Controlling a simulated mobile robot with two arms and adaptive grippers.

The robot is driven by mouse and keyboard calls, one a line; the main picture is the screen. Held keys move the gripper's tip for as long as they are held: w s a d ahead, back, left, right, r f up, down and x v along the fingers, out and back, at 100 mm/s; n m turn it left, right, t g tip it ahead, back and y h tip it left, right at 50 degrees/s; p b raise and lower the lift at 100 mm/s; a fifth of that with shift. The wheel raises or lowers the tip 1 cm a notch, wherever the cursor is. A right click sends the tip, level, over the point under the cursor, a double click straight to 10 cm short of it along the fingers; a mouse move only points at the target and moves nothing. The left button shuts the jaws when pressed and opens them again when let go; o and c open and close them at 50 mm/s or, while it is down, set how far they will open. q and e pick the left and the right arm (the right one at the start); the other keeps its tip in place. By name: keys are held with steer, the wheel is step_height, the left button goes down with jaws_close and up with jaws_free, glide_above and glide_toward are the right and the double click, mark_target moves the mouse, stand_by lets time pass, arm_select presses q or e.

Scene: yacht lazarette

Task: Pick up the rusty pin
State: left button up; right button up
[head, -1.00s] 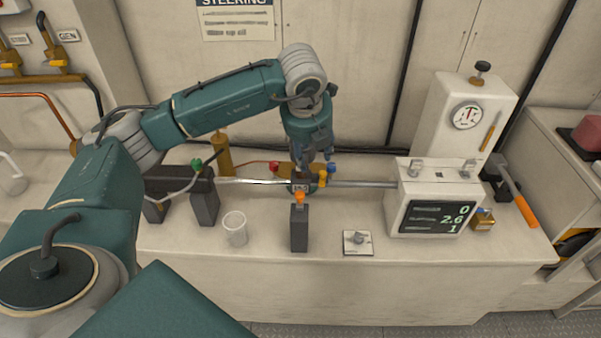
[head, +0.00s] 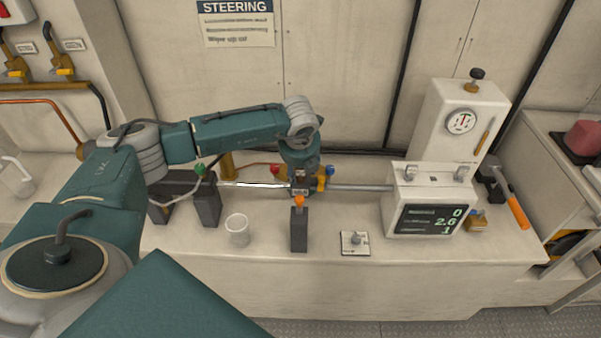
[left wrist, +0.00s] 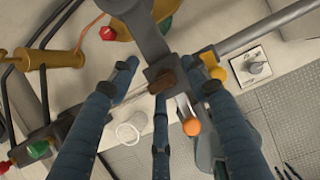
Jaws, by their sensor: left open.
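A rust-brown piece, which looks like the rusty pin (left wrist: 160,83), sits on a dark block at the joint of the steel rod in the left wrist view. My left gripper (left wrist: 166,86) is open, its blue-grey fingers spread around that joint; I cannot tell whether any finger touches the pin. In the head view my left gripper (head: 301,182) points down over the rod's middle and mostly hides the pin. My right gripper is in neither view.
A dark post with an orange knob (head: 299,201) stands just in front of the joint. A clear cup (head: 238,231), a small plate with a knob (head: 355,243) and a white instrument box (head: 432,205) are nearby. A hammer (head: 515,205) lies at right.

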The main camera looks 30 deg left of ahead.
arm_select(q)
steer(key=shift+f, duration=0.1)
jaws_close()
steer(key=shift+w+r, duration=0.1)
steer(key=shift+r, duration=0.1)
